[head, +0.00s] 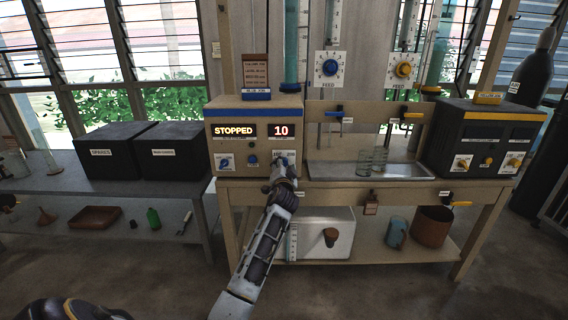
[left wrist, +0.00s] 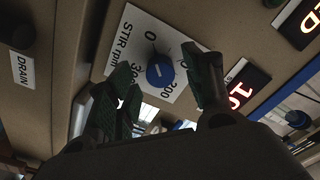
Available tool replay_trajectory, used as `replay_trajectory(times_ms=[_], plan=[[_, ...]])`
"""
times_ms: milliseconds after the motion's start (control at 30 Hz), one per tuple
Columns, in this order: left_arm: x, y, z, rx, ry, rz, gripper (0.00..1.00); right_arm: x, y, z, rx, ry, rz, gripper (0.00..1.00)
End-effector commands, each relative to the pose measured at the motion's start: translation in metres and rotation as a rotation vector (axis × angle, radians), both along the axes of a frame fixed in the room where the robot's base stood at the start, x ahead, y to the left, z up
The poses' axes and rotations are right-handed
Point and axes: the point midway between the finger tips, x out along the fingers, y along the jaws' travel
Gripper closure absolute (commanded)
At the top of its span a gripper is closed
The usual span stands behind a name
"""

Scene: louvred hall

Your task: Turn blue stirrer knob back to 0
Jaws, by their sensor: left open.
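The blue stirrer knob (left wrist: 160,70) sits on a white plate marked "STIR rpm" in the left wrist view, with a 0 and larger numbers around it. A pale mark shows on the knob; I cannot tell exactly which number it points to. In the head view my left gripper (head: 281,173) reaches up to the lower right of the blue-topped control box (head: 240,146), largely covering the knob. My right gripper is not in view.
The box's displays (head: 234,131) read "STOPPED" and "10". Another blue knob (head: 225,161) and a small blue button (head: 252,160) are to the left. A metal tray (head: 335,171) with glasses lies right, before a yellow-topped box (head: 485,137).

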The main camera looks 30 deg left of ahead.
Motion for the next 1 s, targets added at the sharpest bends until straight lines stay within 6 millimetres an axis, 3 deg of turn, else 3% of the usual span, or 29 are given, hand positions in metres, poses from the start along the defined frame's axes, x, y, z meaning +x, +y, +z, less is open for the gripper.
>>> replay_trajectory(times_ms=[700, 1000], plan=[[-0.045, -0.027, 0.0, 0.0, 0.001, 0.001, 0.49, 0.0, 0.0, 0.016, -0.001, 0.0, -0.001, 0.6], [-0.049, -0.03, 0.0, 0.0, 0.001, 0.001, 0.49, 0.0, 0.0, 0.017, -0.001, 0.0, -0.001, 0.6]])
